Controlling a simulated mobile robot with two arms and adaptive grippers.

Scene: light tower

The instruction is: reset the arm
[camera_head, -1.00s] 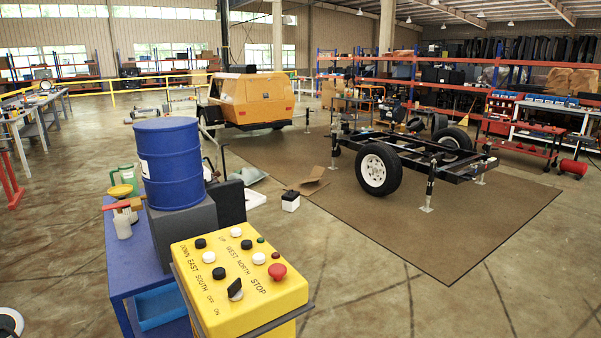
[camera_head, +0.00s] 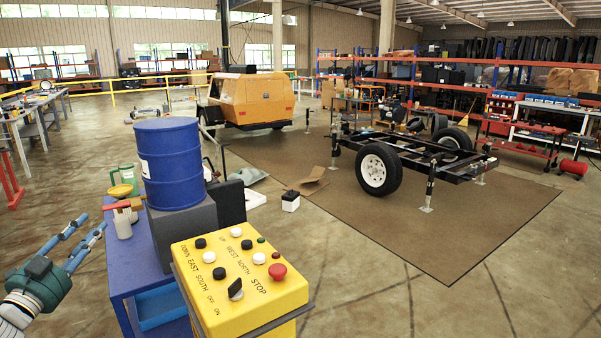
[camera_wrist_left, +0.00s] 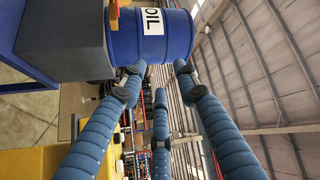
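My left gripper (camera_head: 92,223) is at the lower left of the head view, with blue segmented fingers pointing up and right. It is left of the blue cart and touches nothing. In the left wrist view the fingers (camera_wrist_left: 159,72) are spread open with nothing between them. The yellow control box (camera_head: 240,275) stands in front, with black, white, green and red buttons and a black switch knob. My right gripper is not in view.
A trailer frame (camera_head: 410,155) stands on a brown mat. Open floor lies at right.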

